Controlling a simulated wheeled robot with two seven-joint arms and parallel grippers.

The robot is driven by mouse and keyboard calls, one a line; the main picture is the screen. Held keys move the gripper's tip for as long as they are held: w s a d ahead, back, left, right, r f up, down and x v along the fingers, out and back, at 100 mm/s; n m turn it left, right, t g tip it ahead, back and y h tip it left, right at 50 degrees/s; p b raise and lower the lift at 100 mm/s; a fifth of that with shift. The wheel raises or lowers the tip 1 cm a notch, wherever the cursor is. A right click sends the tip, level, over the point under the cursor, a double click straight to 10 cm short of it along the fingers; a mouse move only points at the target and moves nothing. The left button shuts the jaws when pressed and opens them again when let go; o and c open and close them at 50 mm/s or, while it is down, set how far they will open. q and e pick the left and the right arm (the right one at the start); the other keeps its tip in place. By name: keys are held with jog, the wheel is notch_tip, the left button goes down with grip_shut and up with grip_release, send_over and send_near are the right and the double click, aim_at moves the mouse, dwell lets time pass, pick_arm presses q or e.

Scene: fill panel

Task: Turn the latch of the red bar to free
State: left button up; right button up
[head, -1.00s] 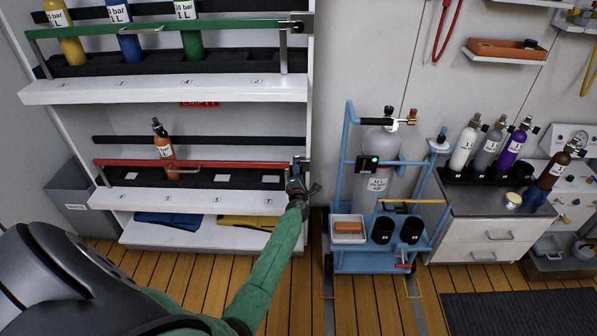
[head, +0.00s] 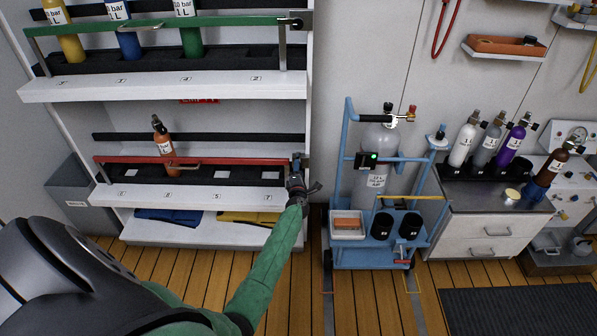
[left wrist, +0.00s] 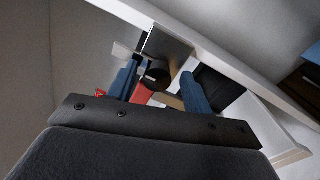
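The red bar (head: 200,160) runs across the front of the lower rack shelf, in front of one orange bottle (head: 162,143). Its latch (head: 298,162) sits at the bar's right end on the rack post. My left gripper (head: 297,180) is at this end, just below and in front of the latch. In the left wrist view my two blue fingers (left wrist: 158,90) stand apart. The latch's dark round part (left wrist: 157,75) shows between or beyond them, with the red bar (left wrist: 140,94) near the left finger. Contact cannot be told. My right gripper is not in view.
Above is a shelf with a green bar (head: 150,24) and several bottles. A blue trolley (head: 345,258) with a grey cylinder (head: 377,150) stands close to the right of the rack. A grey bin (head: 70,180) stands left. Bare wooden floor lies in front.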

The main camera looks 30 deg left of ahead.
pick_arm(q)
jog(key=v, duration=0.7)
jog(key=shift+s+d, duration=0.2)
jog(key=shift+s, duration=0.15)
dwell(0.4)
